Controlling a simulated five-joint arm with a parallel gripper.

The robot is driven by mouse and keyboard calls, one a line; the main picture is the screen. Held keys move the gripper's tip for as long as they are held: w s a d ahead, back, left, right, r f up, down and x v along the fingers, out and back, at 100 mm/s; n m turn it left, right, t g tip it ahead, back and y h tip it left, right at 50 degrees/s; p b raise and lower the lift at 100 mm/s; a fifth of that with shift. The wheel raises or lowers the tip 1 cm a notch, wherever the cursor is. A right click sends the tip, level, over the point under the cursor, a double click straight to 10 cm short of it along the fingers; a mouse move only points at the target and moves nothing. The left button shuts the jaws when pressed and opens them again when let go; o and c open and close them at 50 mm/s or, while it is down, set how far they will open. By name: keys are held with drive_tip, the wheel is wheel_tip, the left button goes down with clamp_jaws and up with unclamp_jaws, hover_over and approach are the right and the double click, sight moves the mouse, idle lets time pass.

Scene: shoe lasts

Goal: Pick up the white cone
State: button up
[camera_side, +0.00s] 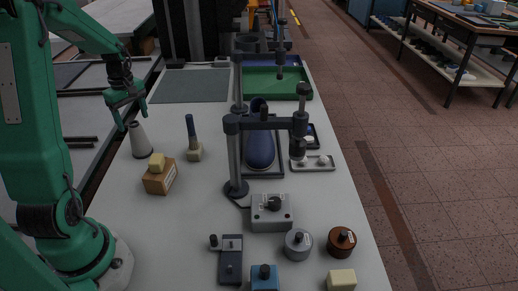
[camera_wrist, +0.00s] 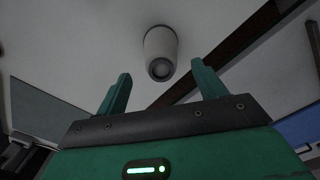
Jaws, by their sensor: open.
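The white cone (camera_side: 140,140) stands upright near the left edge of the table in the side view. My green gripper (camera_side: 132,117) is above and slightly left of it there, with its fingers pointing down and open. In the wrist view the cone (camera_wrist: 161,52) shows beyond the fingertips, between the lines of the two fingers. My gripper (camera_wrist: 162,75) is open and empty in that view, and the cone appears apart from both fingers.
A cardboard box (camera_side: 160,178) with a yellow block on top stands just in front of the cone. A blue-handled tool (camera_side: 193,140) stands to its right. A post with an arm (camera_side: 234,155) and a dark blue shoe last (camera_side: 259,150) stand further right.

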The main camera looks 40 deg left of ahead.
sight(135, 127)
drive_tip(key=shift+s+f, duration=0.1)
drive_tip(key=shift+f, duration=1.9)
drive_tip(key=shift+c, duration=0.2)
drive_tip(key=c, duration=1.5)
